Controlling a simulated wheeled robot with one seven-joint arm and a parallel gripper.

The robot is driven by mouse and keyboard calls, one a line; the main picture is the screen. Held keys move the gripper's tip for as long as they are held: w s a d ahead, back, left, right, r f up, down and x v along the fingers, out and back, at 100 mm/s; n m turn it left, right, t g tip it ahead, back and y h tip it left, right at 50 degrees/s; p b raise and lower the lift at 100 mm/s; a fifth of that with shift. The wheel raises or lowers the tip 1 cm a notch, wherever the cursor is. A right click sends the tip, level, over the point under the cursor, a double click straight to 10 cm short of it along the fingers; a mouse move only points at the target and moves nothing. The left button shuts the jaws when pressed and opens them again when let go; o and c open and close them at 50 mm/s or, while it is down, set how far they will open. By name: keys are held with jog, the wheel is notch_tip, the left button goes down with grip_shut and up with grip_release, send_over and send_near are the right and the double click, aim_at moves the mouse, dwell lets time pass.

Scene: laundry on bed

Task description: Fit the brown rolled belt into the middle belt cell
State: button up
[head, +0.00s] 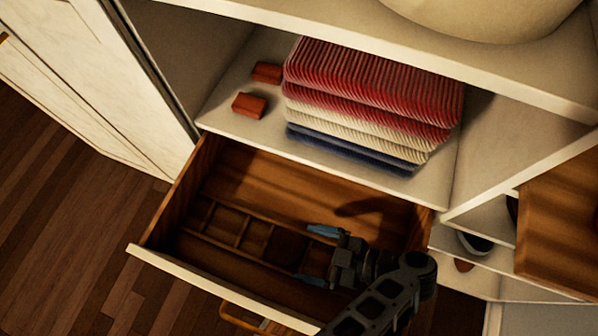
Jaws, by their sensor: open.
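The open wooden drawer (168,212) holds a row of small cells divided by thin wooden walls (243,232). A dark brown shape (287,247) fills one cell just left of my gripper; it may be the rolled belt, but it is too dark to be sure. The cells to its left look empty. My gripper (318,256) is over the right end of the row, with its blue-tipped fingers spread apart and nothing seen between them. The fingers point left, toward the dark shape. My arm hides the drawer's right front part.
Folded red, cream and blue textiles (370,95) are stacked on the shelf above the drawer. Two small red-brown blocks (249,105) lie left of them. The drawer's pale front edge (210,286) borders the row. A wooden panel (560,225) stands at right.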

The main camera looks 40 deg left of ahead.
jog(key=shift+v, duration=1.4)
jog(key=shift+a, duration=0.1)
